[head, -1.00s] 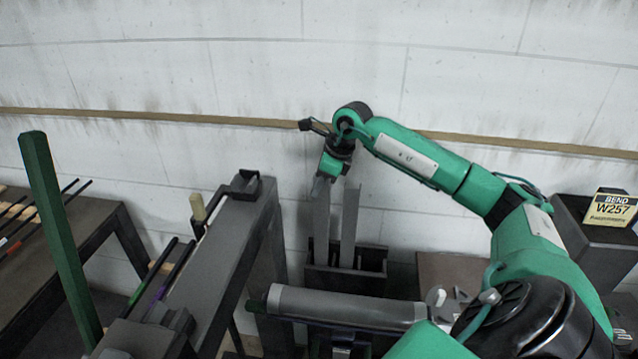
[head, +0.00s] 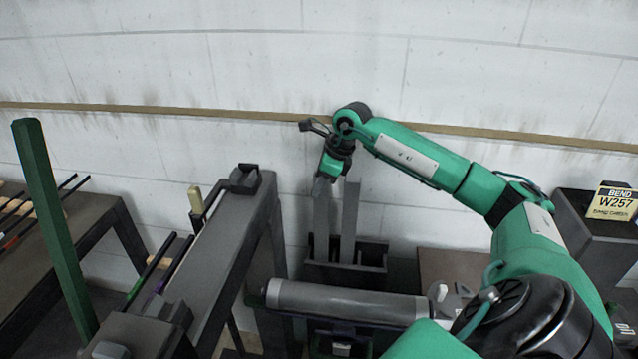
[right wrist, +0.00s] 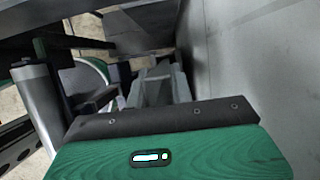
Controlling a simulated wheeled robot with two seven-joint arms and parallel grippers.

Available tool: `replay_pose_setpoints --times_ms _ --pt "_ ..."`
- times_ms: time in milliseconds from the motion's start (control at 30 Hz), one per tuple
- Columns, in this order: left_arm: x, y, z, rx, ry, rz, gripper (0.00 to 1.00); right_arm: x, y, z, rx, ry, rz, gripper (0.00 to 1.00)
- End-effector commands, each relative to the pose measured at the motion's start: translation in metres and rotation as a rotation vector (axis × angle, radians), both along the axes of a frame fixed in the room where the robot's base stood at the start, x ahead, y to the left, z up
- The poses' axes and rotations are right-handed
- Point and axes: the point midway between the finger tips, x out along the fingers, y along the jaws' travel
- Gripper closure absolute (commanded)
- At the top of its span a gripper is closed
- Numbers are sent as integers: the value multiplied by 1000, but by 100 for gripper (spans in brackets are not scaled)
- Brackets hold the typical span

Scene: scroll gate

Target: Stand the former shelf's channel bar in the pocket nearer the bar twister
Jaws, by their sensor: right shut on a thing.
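My right gripper (head: 326,177) is shut on the top of a grey channel bar (head: 321,215). The bar is upright, and its lower part goes behind the front wall of a dark pocketed box (head: 345,275) by the wall. A second grey upright bar (head: 350,220) stands in the same box, just right of the held one. The box's right part looks empty. The held bar's foot is hidden, so I cannot tell whether it touches the bottom. In the right wrist view a grey channel shape (right wrist: 160,82) shows beyond the gripper's dark edge. My left gripper is out of view.
A grey cylinder (head: 345,302) lies across in front of the box. A dark beam frame (head: 215,255) stands left of it, beside a green post (head: 52,225). A table (head: 60,245) with rods is far left. A "BEND W257" sign (head: 611,203) stands on a dark block at right.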

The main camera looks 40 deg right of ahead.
Motion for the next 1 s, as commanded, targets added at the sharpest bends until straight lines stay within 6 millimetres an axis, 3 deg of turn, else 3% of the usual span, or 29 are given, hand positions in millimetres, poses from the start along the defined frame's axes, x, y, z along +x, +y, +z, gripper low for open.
replay_pose_setpoints --times_ms 533,567,667,867,1000 --pt "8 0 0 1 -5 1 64 0 0 -4 0 -1 0 100" --pt "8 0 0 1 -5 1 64 0 0 -4 0 -1 0 72" --pt "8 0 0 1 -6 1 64 0 0 -4 0 -1 0 52" --pt "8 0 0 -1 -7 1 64 0 0 -4 1 -1 0 52" --pt "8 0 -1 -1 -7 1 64 0 0 -5 -1 1 0 30"
